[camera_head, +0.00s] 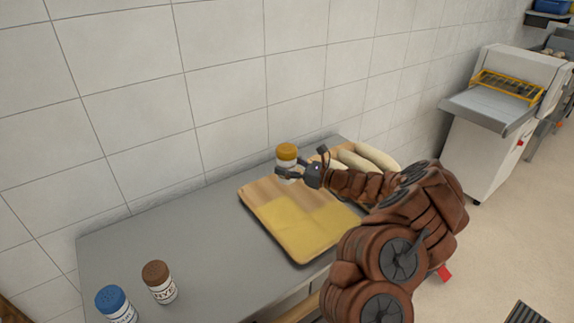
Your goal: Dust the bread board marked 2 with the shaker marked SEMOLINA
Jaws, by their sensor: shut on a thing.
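My gripper (287,173) is shut on a shaker with a mustard-yellow cap (287,152) and a pale body. The shaker is upright, cap upward, over the far side of a wooden board (263,190). Its label cannot be read. A yellow layer (301,229) covers much of the near part of the board, while bare wood shows along its far left part. No number can be read on the board. My arm hides the board's right side.
A blue-capped shaker (113,303) and a brown-capped shaker marked RYE (159,281) stand at the near left of the grey counter (200,225). Pale dough loaves (370,155) lie beyond my gripper. The tiled wall runs close behind. A white machine (500,115) stands at right.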

